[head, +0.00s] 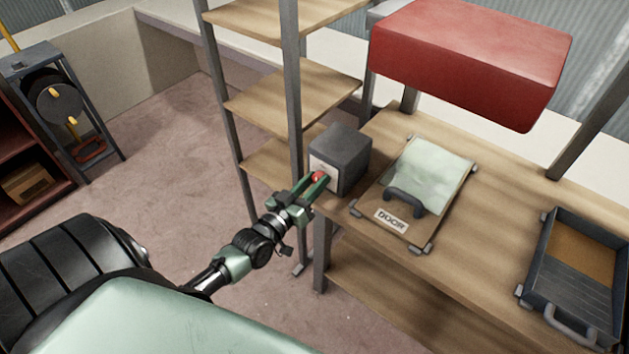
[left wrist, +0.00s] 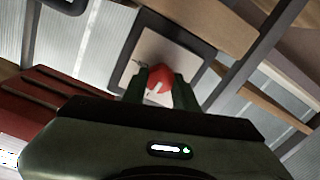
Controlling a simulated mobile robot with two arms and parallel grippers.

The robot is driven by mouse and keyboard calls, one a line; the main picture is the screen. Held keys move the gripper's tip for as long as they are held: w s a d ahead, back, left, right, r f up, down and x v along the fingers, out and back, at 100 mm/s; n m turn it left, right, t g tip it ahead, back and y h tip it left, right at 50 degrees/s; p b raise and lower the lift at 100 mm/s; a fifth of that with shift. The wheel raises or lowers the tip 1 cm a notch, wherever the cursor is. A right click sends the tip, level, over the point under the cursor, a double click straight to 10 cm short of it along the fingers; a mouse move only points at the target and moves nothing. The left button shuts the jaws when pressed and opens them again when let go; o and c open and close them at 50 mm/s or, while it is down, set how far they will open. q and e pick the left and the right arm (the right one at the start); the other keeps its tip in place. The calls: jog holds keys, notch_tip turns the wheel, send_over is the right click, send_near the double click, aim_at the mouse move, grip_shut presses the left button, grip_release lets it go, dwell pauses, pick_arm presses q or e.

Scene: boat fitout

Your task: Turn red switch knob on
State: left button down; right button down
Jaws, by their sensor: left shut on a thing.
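The red switch knob (head: 318,177) sits on the pale front plate of a dark grey box (head: 345,152) at the left end of the wooden workbench. My left gripper (head: 316,184) reaches it from the left, with its green fingers on both sides of the knob, shut on it. In the left wrist view the red knob (left wrist: 160,78) shows between the two fingers (left wrist: 158,88), in front of the pale square plate (left wrist: 168,52). A light mark shows on the knob; I cannot tell its setting. My right gripper is not in view.
The workbench (head: 474,214) holds a board with a pale cloth and dark handle (head: 404,200), and a dark tray (head: 533,262) at right. A large red box (head: 470,60) hangs above. Wooden shelves (head: 290,90) stand behind. Open floor (head: 170,180) lies left.

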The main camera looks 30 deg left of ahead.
pick_arm(q)
jog(key=m+p, duration=0.1)
jog(key=m, duration=0.7)
jog(key=shift+m+p, duration=0.3)
jog(key=shift+p, duration=0.05)
jog(key=m, duration=0.4)
jog(key=shift+f+m, duration=0.1)
jog(key=shift+m, duration=0.3)
jog(key=shift+d+m+t+h+b, duration=0.1)
jog(key=shift+m+t+h+b, duration=0.3)
jog(key=shift+m, duration=1.8)
jog(key=c, duration=1.1)
grip_release()
